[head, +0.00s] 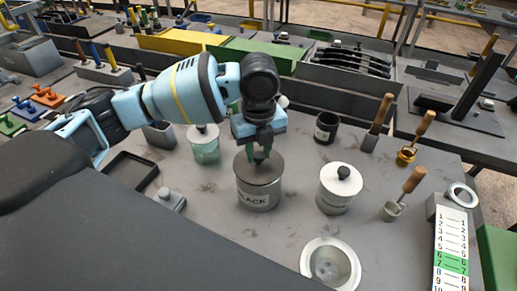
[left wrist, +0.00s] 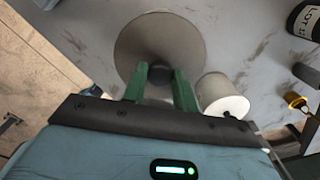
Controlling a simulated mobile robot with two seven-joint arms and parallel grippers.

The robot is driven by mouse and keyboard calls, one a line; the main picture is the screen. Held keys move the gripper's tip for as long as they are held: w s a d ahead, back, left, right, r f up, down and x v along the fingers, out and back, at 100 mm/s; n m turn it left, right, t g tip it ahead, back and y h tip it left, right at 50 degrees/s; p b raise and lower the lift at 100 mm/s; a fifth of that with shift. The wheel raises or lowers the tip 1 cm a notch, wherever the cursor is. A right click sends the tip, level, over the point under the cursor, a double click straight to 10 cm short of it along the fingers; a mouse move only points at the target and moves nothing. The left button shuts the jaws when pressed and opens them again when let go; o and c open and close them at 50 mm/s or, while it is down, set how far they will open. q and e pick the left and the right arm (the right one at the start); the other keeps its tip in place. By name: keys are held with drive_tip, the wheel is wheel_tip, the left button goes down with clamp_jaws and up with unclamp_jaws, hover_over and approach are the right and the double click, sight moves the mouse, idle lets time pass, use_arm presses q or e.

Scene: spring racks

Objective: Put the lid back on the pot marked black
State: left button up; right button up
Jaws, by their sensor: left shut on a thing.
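The pot marked BLACK (head: 258,198) is a grey metal pot standing upright on the bench in the middle of the head view. A dark grey-brown round lid (head: 272,173) lies level over its mouth. I see no gap between lid and rim, but cannot tell whether it is fully seated. My left gripper (head: 261,157) comes down from above, its green fingers shut on the lid's dark knob. In the left wrist view the knob (left wrist: 160,74) sits between the fingers, and the lid (left wrist: 150,38) hides the pot. My right gripper is not in view.
A white pot (head: 336,198) with a black-knobbed lid stands close on the right. A pale green jar (head: 205,150) stands behind left, and a dark labelled jar (head: 326,128) behind right. Wooden-handled tools (head: 411,182) are farther right.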

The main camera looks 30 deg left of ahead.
use_arm(q)
drive_tip(key=o, duration=1.1)
drive_tip(key=shift+o, duration=0.5)
drive_tip(key=o, duration=0.4)
drive_tip(key=shift+r, duration=0.15)
drive_tip(key=shift+r, duration=3.4)
clamp_jaws()
